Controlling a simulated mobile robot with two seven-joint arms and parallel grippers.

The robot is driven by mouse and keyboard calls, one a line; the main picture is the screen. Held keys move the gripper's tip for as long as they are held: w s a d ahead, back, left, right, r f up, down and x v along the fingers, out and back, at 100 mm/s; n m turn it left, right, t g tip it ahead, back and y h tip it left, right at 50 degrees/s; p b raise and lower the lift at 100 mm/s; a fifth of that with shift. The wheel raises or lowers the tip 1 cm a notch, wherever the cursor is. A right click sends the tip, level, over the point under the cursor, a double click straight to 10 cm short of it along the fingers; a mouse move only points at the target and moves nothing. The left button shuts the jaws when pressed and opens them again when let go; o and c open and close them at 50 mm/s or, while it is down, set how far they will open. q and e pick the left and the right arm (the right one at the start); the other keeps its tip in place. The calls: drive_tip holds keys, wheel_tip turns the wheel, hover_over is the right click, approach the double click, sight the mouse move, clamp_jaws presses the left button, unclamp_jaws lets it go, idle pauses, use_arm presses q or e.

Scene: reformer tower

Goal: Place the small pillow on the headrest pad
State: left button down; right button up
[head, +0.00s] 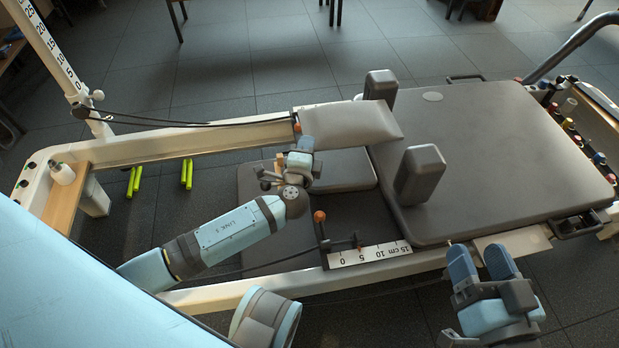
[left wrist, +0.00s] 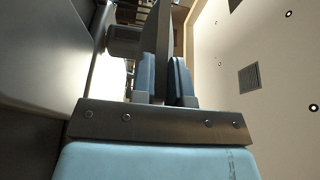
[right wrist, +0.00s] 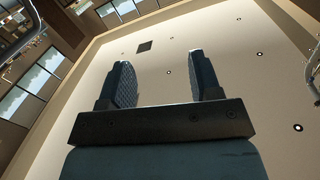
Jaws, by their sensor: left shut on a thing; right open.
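The small pillow (head: 350,125) is light grey and flat. My left gripper (head: 306,144) is shut on its left end and holds it out to the right. In the left wrist view a dark, thin edge (left wrist: 163,45) stands between the two fingers. The dark grey headrest pad (head: 342,170) lies at the left end of the carriage, just nearer than the pillow in the head view. The pillow hides part of its far side; the gap between them is hard to judge. My right gripper (head: 482,262) is open and empty beside the near rail; the right wrist view shows its fingers apart.
Two upright shoulder blocks, one far (head: 381,88) and one near (head: 420,175), flank the headrest end of the carriage (head: 490,150).

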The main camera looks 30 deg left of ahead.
use_arm(q)
wheel_tip(320, 180, down, 6)
drive_tip(key=shift+f+b, duration=0.1)
drive_tip(key=shift+b, duration=0.9)
drive_tip(key=shift+f, duration=0.35)
wheel_tip(320, 180, down, 4)
drive_tip(key=shift+r+b, duration=0.25)
drive_tip(key=shift+b, duration=0.75)
drive_tip(key=shift+f, duration=0.35)
drive_tip(key=shift+r, duration=0.1)
drive_tip(key=shift+f, duration=0.2)
drive_tip(key=c, duration=1.4)
unclamp_jaws()
use_arm(e)
drive_tip(key=w+f+n, duration=0.1)
drive_tip(key=w+d+f+n, duration=0.1)
drive_tip(key=shift+n+y, duration=0.3)
use_arm(q)
drive_tip(key=shift+r, duration=0.1)
use_arm(e)
drive_tip(key=shift+r, duration=0.1)
